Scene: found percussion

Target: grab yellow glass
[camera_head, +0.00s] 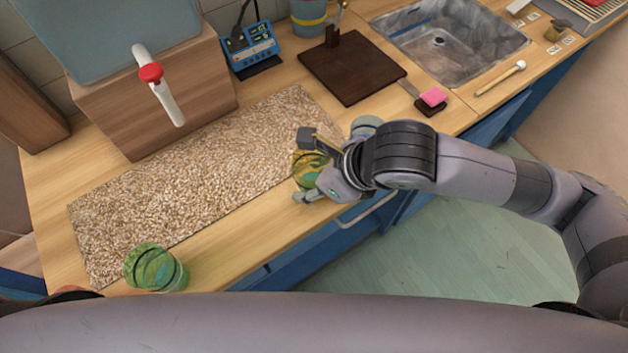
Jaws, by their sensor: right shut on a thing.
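The yellow glass (303,172), with green patches, stands at the front right end of the speckled mat. My right gripper (308,168) is shut on it, with one finger on its far side and one on its near side. The gripper and wrist hide the right part of the glass. I cannot tell whether its base touches the surface. My left gripper is not in view.
A green glass (155,268) stands at the counter's front left. A pale round thing (365,126) is partly hidden behind my right wrist. The speckled mat (190,180) is otherwise bare. A dark board (352,68), a sink (450,40) and a dispenser with a red tap (150,73) stand farther back.

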